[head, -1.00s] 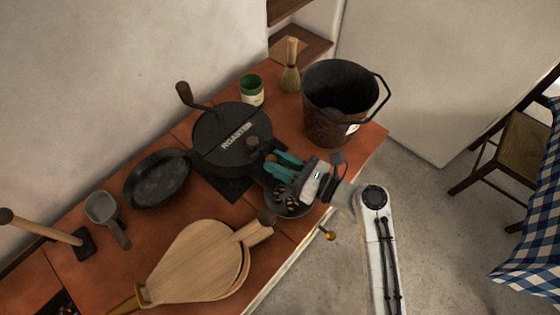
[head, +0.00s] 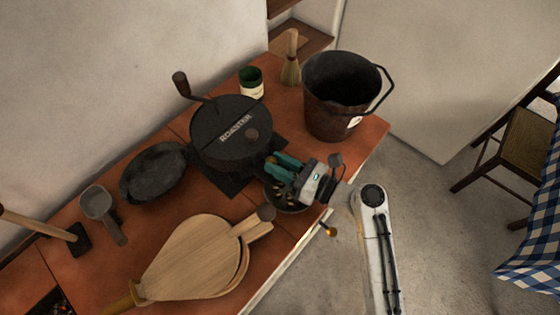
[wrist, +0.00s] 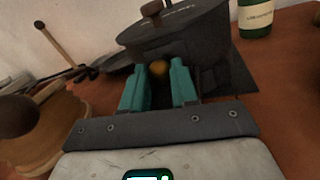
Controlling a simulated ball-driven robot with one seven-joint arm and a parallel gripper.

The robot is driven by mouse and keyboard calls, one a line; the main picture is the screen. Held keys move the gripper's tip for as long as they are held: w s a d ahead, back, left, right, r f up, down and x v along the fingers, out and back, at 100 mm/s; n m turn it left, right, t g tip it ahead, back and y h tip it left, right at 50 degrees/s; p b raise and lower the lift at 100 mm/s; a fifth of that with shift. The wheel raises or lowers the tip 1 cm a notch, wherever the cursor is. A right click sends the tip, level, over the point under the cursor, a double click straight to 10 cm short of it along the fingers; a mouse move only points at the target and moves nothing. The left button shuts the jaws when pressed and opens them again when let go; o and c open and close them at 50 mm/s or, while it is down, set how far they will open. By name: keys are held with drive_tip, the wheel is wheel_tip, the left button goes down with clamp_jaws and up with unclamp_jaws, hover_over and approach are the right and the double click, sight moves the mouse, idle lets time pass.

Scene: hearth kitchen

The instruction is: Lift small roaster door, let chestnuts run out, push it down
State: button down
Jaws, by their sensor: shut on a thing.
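The black roaster (head: 222,138) stands on the counter with its lid on and its crank up at the back left. My gripper (head: 273,161) is at the roaster's front, its teal fingers shut on the small door's round brown knob (wrist: 159,68). The wrist view shows the knob between the fingertips (wrist: 159,75), against the dark roaster wall. The door panel itself is hidden by the fingers, so I cannot tell how high it is. A dark bowl (head: 281,208) with several chestnuts (head: 291,205) sits below my gripper, partly covered by it.
A black bucket (head: 338,115) stands right of the roaster, with a brush (head: 290,65) and a green-topped jar (head: 251,85) behind. Bellows (head: 195,265) lie in front, a dark pan (head: 152,172) and a scoop (head: 97,205) to the left. Floor is open beyond the counter's right edge.

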drive_tip(key=shift+d+f, duration=0.1)
drive_tip(key=shift+f, duration=0.2)
drive_tip(key=c, duration=1.2)
unclamp_jaws()
drive_tip(key=o, duration=0.3)
drive_tip(key=shift+r, duration=0.1)
drive_tip(key=shift+o, duration=0.2)
drive_tip(key=v, duration=1)
drive_tip(key=shift+s+d, duration=0.15)
drive_tip(key=shift+d, duration=0.15)
